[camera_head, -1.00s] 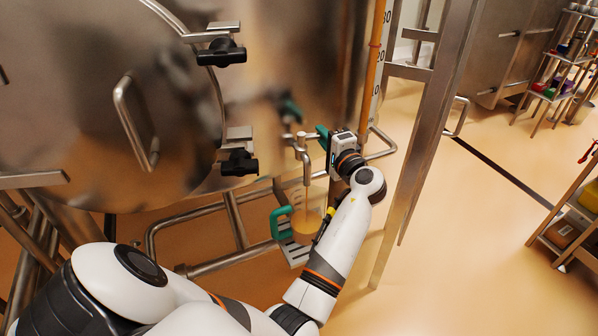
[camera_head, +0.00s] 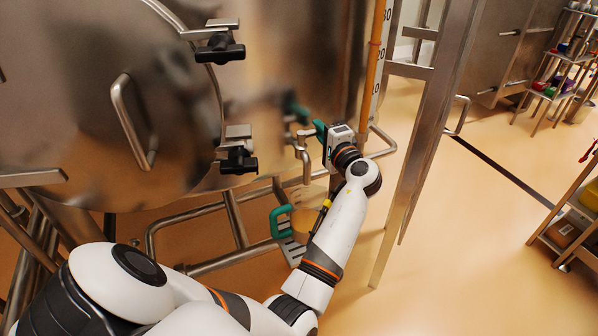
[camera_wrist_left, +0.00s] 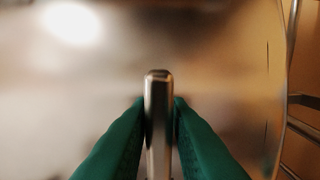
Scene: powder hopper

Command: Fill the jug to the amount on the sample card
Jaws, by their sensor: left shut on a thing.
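My left gripper (camera_head: 321,133) is at the outlet of the steel vessel, beside the spout (camera_head: 305,165). In the left wrist view its green fingers (camera_wrist_left: 159,108) are shut on an upright metal tap lever (camera_wrist_left: 158,90). The clear jug (camera_head: 301,205) with a green handle (camera_head: 281,222) stands under the spout on a slotted metal rest (camera_head: 294,254). Orange-tan contents show low in the jug. My forearm hides its right side, so the exact level cannot be read. No stream is visible below the spout. The sample card is not seen. My right gripper is out of view.
A gauge tube (camera_head: 375,60) with orange contents and number marks runs up the vessel. A steel post (camera_head: 425,130) stands right of my arm. Pipes (camera_head: 200,262) run below the vessel. Shelves (camera_head: 555,80) stand far right; the floor between is open.

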